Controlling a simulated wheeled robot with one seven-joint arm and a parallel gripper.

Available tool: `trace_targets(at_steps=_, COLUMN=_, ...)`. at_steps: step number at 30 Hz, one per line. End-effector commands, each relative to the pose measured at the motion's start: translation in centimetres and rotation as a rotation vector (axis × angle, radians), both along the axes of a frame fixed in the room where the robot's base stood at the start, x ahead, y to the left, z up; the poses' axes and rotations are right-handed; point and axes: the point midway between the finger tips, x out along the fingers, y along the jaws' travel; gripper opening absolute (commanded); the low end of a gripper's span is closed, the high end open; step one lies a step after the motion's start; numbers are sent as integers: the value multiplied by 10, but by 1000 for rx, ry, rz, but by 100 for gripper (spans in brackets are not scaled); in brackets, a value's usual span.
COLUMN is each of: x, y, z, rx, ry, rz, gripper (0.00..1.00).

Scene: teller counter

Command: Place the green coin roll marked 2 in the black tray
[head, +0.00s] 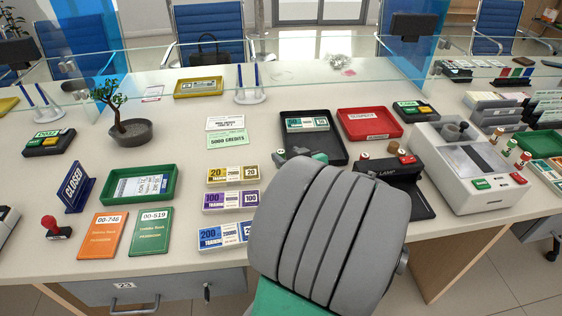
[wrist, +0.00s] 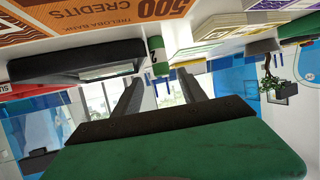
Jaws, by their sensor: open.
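The green coin roll marked 2 (wrist: 157,52) shows in the wrist view, standing on the counter beyond my fingertips. I cannot pick it out in the head view, where my arm covers part of the counter. The black tray (head: 339,150) lies at the middle right of the counter with a green-and-white banknote bundle (head: 307,125) in it. It also shows in the wrist view (wrist: 45,70), beside the roll. My gripper (wrist: 158,76) is open and empty, its two dark fingers apart. In the head view my gripper (head: 297,154) shows near the tray's front left edge, mostly behind my arm.
A red tray (head: 370,137) stands right of the black tray. Several coin rolls stand by a dark device (head: 385,170), left of a white machine (head: 470,175). Banknote bundles (head: 231,200) lie left of my arm. A green tray (head: 168,198) and a plant (head: 130,130) are farther left.

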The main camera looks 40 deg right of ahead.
Motion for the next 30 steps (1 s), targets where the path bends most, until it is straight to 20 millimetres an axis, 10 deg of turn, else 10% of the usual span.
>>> trace_targets(at_steps=14, x=40, y=-10, z=-17, rx=1, ry=3, rz=0, gripper=49)
trace_targets(at_steps=30, x=40, y=-10, z=-17, rx=1, ry=3, rz=0, gripper=7)
